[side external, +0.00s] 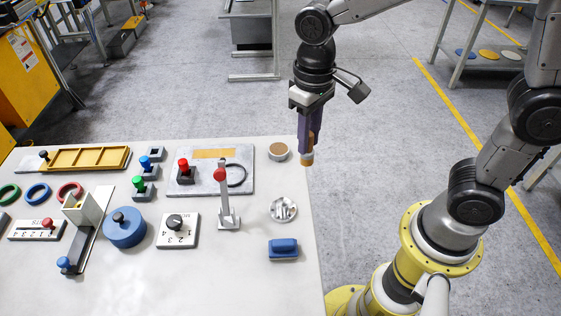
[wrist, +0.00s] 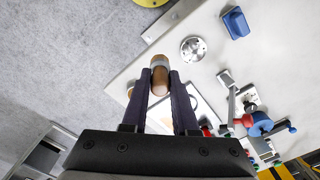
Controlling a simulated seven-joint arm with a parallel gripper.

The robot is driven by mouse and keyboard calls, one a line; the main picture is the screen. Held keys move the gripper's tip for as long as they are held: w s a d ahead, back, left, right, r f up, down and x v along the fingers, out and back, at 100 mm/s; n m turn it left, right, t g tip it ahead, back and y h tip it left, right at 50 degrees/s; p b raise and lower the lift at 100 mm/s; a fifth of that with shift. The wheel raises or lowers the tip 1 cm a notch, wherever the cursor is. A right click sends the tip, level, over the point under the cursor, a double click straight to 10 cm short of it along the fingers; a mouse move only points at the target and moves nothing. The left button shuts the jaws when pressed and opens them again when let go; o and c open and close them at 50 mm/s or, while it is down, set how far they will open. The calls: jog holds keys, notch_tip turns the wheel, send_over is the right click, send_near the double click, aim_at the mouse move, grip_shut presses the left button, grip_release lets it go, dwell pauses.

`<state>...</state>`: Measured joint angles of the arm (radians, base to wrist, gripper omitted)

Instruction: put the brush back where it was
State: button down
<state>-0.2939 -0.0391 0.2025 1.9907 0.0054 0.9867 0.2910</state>
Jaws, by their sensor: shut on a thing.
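My gripper (side external: 308,138) points down with its dark fingers shut on a wooden brush (side external: 307,158). The brush's rounded brown body also shows between the fingertips in the wrist view (wrist: 160,76), with a paler part at its far end. In the side view the brush's lower end shows below the fingers, beside the table's back right corner. A round, pale-sided disc with a tan top (side external: 278,151) stands on the table just left of the brush. The height of the brush above the table is hard to tell.
Grey floor is open beyond the corner.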

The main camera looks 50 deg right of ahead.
jog(key=shift+w+a+f, duration=0.3)
jog(key=shift+w+f, duration=0.65)
jog(key=shift+f, duration=0.6)
jog(key=shift+w+a+f, duration=0.25)
jog(key=shift+w+f, duration=0.7)
jog(key=shift+f, duration=0.65)
jog(key=shift+w+a+f, duration=0.3)
jog(key=shift+w+f, duration=0.65)
jog(key=shift+f, duration=0.6)
jog(key=shift+f, duration=0.1)
jog(key=c, duration=0.7)
grip_release()
notch_tip(320, 180, up, 11)
jog(key=s+d+r+t, duration=0.1)
jog(key=s+d+t, duration=0.1)
jog(key=s, duration=0.4)
jog(key=s+d+r+t, duration=0.1)
jog(key=s+d+r, duration=0.1)
jog(key=s+d, duration=0.3)
jog(key=s+d+r+t, duration=0.2)
jog(key=s+d, duration=0.1)
jog(key=s, duration=0.5)
jog(key=shift+d+r+t, duration=0.1)
jog(key=shift+d+t, duration=0.2)
jog(key=shift+d, duration=0.1)
